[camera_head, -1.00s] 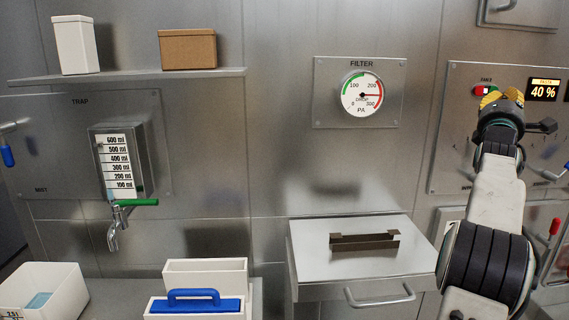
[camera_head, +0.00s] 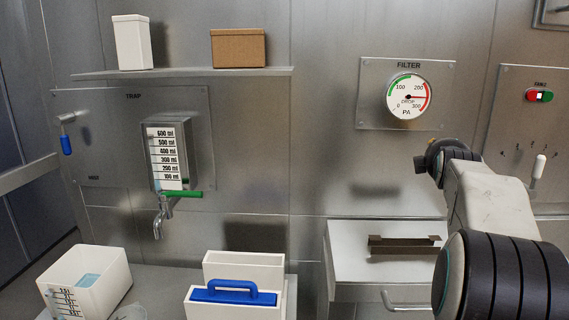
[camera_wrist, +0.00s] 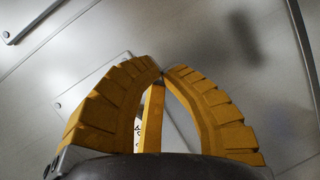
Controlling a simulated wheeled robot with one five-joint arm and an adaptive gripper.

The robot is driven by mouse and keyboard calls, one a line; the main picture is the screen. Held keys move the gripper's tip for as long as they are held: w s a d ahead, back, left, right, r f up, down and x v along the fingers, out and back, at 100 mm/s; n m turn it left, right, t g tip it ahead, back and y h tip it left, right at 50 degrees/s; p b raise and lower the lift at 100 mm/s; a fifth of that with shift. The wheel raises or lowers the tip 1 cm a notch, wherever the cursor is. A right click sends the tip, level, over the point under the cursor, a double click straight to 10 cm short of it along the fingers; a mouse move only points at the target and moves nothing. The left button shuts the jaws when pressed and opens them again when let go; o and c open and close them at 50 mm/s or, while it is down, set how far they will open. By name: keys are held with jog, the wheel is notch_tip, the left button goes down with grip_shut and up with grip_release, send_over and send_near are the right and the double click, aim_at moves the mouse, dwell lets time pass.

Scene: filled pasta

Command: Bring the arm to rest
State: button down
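My arm (camera_head: 490,200) reaches up from the lower right of the head view. Its dark wrist end stands in front of the wall below the filter gauge (camera_head: 407,97). The fingers are mostly hidden there. In the wrist view my gripper (camera_wrist: 163,72) shows its ribbed yellow fingers, curved inward with their tips together. Nothing is seen held between them. Behind them is a blurred metal wall with a panel edge.
A white box with a blue handle (camera_head: 235,292), a white bin (camera_head: 92,275) and a tap (camera_head: 160,218) are to the left. A shelf (camera_head: 185,73) holds two boxes. Red and green buttons (camera_head: 539,96) are at right.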

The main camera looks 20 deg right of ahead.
jog(key=s+a+f+m+g+y, duration=0.1)
jog(key=s+a+f+y, duration=0.1)
jog(key=a+f, duration=0.3)
jog(key=s+a+f+m+g+y, duration=0.1)
jog(key=a+f, duration=0.4)
jog(key=a, duration=0.6)
jog(key=s+a+f+m+g+y, duration=0.1)
jog(key=a+f+y, duration=0.3)
jog(key=a, duration=0.4)
jog(key=shift+s+f, duration=0.45)
jog(key=shift+s, duration=0.35)
jog(key=s+a+f+m+g+y, duration=0.1)
jog(key=s+a+f+g, duration=0.1)
jog(key=s+a+f, duration=0.4)
jog(key=s+a+f+m+g+y, duration=0.1)
jog(key=s+a+f+m+g, duration=0.2)
jog(key=s, duration=0.5)
jog(key=s+a+f+g+y, duration=0.1)
jog(key=s+a+f, duration=0.3)
jog(key=s+a, duration=0.25)
jog(key=w+d+r+p+v, duration=0.1)
jog(key=w+p+v, duration=0.2)
jog(key=p+v, duration=1.2)
jog(key=shift+d+r, duration=0.3)
jog(key=shift+d, duration=0.05)
